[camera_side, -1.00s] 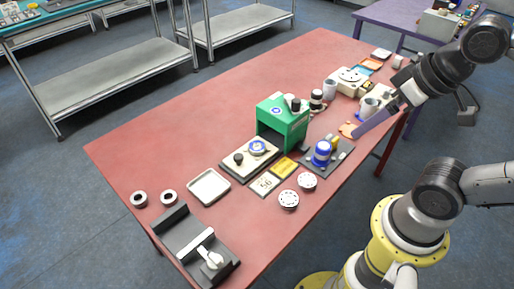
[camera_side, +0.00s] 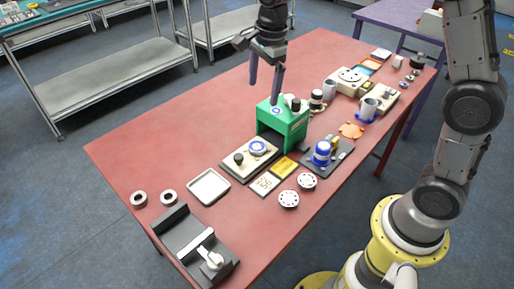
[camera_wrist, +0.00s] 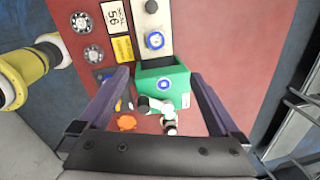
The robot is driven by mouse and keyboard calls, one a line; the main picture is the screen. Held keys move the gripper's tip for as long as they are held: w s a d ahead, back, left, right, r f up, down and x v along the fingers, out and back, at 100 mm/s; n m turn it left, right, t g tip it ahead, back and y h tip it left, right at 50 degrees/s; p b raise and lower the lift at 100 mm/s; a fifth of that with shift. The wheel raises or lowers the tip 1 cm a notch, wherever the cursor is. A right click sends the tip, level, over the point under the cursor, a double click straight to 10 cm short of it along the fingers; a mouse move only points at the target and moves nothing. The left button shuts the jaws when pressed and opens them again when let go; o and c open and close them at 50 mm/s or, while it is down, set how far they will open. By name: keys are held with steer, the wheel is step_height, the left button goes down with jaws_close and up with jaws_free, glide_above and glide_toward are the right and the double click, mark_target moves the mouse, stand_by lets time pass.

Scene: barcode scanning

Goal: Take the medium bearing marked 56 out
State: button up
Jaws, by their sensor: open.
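A white card printed 56 (camera_side: 265,184) lies flat on the red table, and it also shows in the wrist view (camera_wrist: 115,17). Behind it a pale plate (camera_side: 236,168) bears a blue-and-white ring-shaped part (camera_side: 257,147) and a black knob (camera_side: 239,158). The blue ring also shows in the wrist view (camera_wrist: 155,40). I cannot read a 56 on any bearing. My gripper (camera_side: 264,98) is open and empty, above and behind the green box (camera_side: 283,122). In the wrist view the green box (camera_wrist: 165,87) lies between and below the fingers.
Two small rings (camera_side: 139,199) and a pale tray (camera_side: 208,187) lie left. Two holed discs (camera_side: 289,199) lie in front of a yellow label (camera_side: 285,167). A blue part on a dark base (camera_side: 322,151) stands right of the box. The table's left back is clear.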

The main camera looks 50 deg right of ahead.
steer(key=g, duration=0.1)
glide_above(257, 146)
steer(key=f, duration=1.3)
steer(key=shift+s+d+f, duration=0.1)
steer(key=shift+s+f, duration=0.1)
steer(key=shift+f, duration=0.15)
steer(key=shift+w+f, duration=0.2)
steer(key=shift+f, duration=2.85)
jaws_close()
